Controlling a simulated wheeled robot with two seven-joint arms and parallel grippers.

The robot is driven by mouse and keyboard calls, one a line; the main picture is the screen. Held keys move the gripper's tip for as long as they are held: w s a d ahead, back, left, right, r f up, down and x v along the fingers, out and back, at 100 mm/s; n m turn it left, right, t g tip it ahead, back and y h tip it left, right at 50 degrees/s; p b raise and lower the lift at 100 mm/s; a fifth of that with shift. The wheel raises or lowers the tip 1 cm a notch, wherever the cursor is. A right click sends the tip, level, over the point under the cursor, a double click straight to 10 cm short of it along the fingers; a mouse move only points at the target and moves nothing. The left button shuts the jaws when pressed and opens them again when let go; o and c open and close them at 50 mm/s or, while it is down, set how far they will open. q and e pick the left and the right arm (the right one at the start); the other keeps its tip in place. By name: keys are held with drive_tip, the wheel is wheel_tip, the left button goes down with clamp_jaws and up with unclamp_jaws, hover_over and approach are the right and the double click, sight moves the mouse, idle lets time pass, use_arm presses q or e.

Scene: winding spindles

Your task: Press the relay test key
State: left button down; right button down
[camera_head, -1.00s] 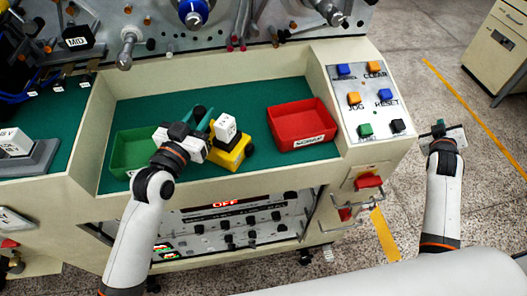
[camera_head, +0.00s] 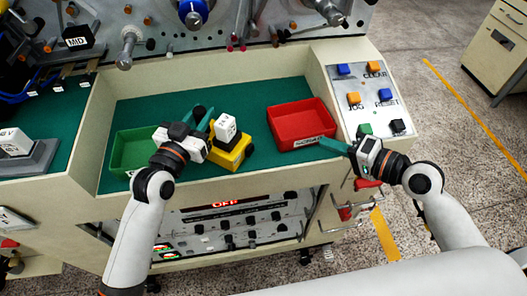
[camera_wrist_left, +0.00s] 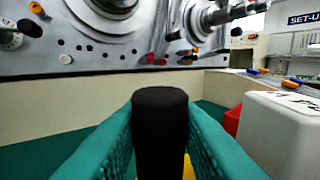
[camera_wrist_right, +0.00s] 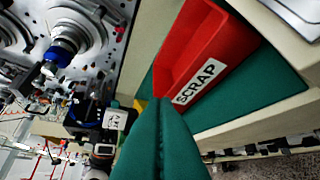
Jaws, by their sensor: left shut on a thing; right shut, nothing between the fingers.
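A yellow device (camera_head: 229,158) with a white labelled block (camera_head: 226,128) on top stands on the green mat between the green and red trays. I cannot read its label, nor tell which part is the relay test key. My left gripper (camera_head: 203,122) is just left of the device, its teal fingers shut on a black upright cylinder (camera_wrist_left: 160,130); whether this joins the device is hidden. My right gripper (camera_head: 328,146) is shut and empty, its fingers pointing left at the front of the red SCRAP tray (camera_wrist_right: 200,50), apart from the white block.
A green tray (camera_head: 130,151) lies at the left of the mat (camera_head: 160,104). The button panel (camera_head: 364,82) with coloured buttons is right of the red tray. The bench's front wall (camera_head: 265,171) runs below the mat. A machine with spindles (camera_head: 194,12) stands behind.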

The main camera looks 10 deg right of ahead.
use_arm(q)
drive_tip(key=shift+f, duration=0.35)
use_arm(e)
drive_tip(key=s+a+f+m+g+y, duration=0.1)
drive_tip(key=s+a+g, duration=0.1)
drive_tip(key=s+a, duration=0.2)
drive_tip(key=shift+s+f+y, duration=0.35)
drive_tip(key=shift+s+y, duration=0.05)
drive_tip(key=shift+s, duration=0.05)
drive_tip(key=shift+a, duration=0.1)
approach(252, 151)
drive_tip(key=x, duration=0.5)
drive_tip(key=shift+f, duration=0.1)
drive_tip(key=shift+w+a, duration=0.5)
drive_tip(key=shift+a, duration=0.15)
